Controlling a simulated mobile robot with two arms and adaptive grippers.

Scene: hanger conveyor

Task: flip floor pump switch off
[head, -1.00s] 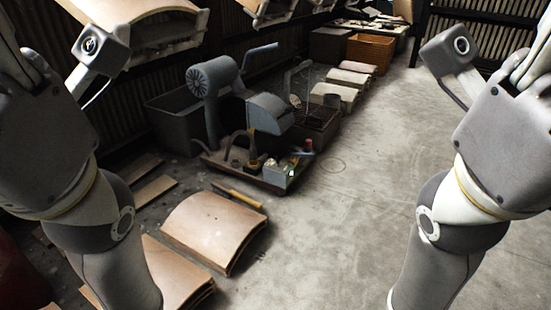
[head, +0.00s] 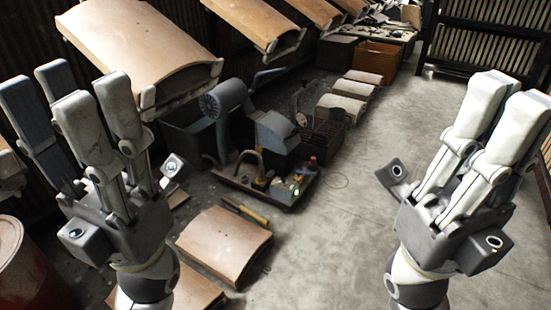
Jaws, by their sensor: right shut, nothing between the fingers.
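The floor pump (head: 275,135) is a blue-grey machine on a low base (head: 240,183) on the floor, left of centre and beyond both hands. Small fittings sit on the base's front part, among them a small box with a green light (head: 298,191) and a red-topped part (head: 312,162). I cannot tell which of these is the switch or its position. My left gripper (head: 68,88) is raised at the left, fingers up and apart, empty. My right gripper (head: 498,100) is raised at the right, fingers up and together, empty. Both are apart from the pump.
Curved wooden panels hang from a conveyor (head: 135,50) above and behind the pump. More curved panels (head: 222,243) lie on the floor in front. A red drum (head: 28,265) stands at the lower left. An orange-brown crate (head: 377,62) is farther back. The concrete floor right of the pump is clear.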

